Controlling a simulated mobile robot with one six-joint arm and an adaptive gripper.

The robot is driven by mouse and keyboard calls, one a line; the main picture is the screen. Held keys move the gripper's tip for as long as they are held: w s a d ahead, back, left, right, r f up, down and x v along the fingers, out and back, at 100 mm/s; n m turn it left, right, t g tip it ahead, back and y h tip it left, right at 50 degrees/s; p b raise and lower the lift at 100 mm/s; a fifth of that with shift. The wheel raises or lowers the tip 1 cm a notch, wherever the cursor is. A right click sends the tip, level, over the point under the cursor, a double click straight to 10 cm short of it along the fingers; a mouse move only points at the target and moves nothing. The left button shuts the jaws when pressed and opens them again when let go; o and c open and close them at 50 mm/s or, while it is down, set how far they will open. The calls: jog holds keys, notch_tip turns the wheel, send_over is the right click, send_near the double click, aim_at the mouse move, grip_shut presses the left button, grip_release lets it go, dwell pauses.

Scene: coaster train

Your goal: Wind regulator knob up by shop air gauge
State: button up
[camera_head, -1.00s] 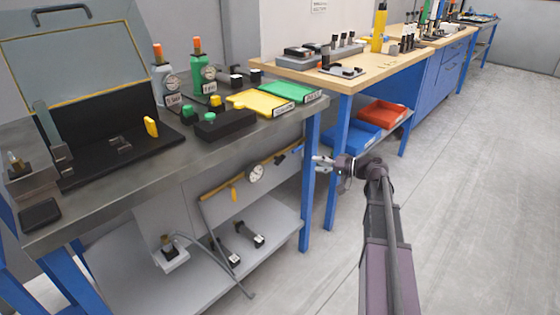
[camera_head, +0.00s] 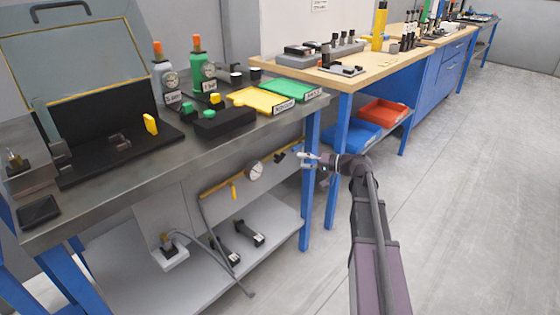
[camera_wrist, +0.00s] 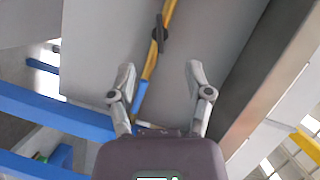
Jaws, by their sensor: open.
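The air gauge (camera_head: 256,170), round with a pale face, sits on a yellow pipe (camera_head: 215,187) along the panel under the steel bench. A small black knob-like part (camera_head: 279,158), probably the regulator knob, is on the pipe to the right of the gauge. In the wrist view a dark part (camera_wrist: 160,36) crosses the yellow pipe (camera_wrist: 149,66), ahead of the fingers; I cannot tell whether it is the knob. My gripper (camera_head: 303,160) is by the bench's front right leg, right of the black part. It also shows in the wrist view (camera_wrist: 160,78), open and empty, fingers either side of the pipe line.
The blue bench leg (camera_head: 309,190) stands close to my gripper. A yellow handle (camera_head: 234,191) hangs from the pipe, and a grey hose (camera_head: 215,240) drops to the lower shelf (camera_head: 200,275). Blue (camera_head: 355,136) and red (camera_head: 383,112) bins lie to the right. The floor is clear.

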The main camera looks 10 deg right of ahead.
aim_at(282, 159)
jog(key=shift+b+x, duration=0.55)
jog(key=shift+x, duration=3.75)
jog(key=shift+c, duration=0.3)
grip_shut()
